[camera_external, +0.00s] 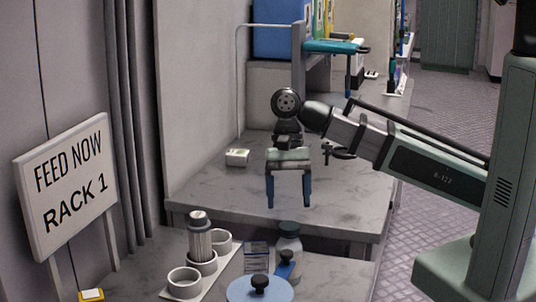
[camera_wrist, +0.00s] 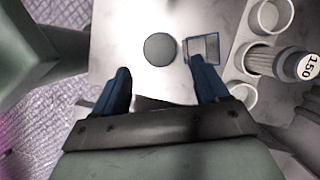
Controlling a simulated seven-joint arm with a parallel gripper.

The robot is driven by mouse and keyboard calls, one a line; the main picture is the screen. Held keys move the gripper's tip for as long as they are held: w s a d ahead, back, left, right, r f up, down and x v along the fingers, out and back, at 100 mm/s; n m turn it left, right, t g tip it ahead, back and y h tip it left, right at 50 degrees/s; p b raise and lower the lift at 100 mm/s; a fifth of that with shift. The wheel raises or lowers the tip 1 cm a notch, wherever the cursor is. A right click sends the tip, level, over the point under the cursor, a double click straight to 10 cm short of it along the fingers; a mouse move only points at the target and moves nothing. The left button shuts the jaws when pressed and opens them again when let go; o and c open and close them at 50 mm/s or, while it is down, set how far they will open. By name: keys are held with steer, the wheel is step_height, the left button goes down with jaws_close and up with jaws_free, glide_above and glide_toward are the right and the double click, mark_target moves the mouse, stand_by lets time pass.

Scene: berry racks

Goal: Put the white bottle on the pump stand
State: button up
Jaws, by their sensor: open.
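A pale bottle with a grey round cap (camera_external: 288,240) stands on the lower front counter; it is the likeliest white bottle. Its lower part is partly hidden behind a blue item. In the wrist view a grey round top (camera_wrist: 160,48), apparently its cap, lies ahead of and between the fingertips. My gripper (camera_external: 289,203) is open and empty, fingers pointing down, above and behind the bottle. Its fingers also show in the wrist view (camera_wrist: 160,78). A small white block (camera_external: 237,157) beside a thin bent tube sits on the raised counter; I cannot tell whether it is the pump stand.
A white rack (camera_external: 215,285) left of the bottle holds white cups and a ribbed bottle (camera_external: 200,240), marked 150 in the wrist view (camera_wrist: 298,65). A blue disc with a black knob (camera_external: 258,291) is in front. The raised counter's edge (camera_external: 270,226) is behind.

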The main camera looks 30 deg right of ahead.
steer(key=shift+v, duration=0.75)
steer(key=o, duration=0.3)
steer(key=shift+w+r, duration=0.1)
steer(key=shift+r, duration=0.1)
steer(key=shift+o, duration=0.2)
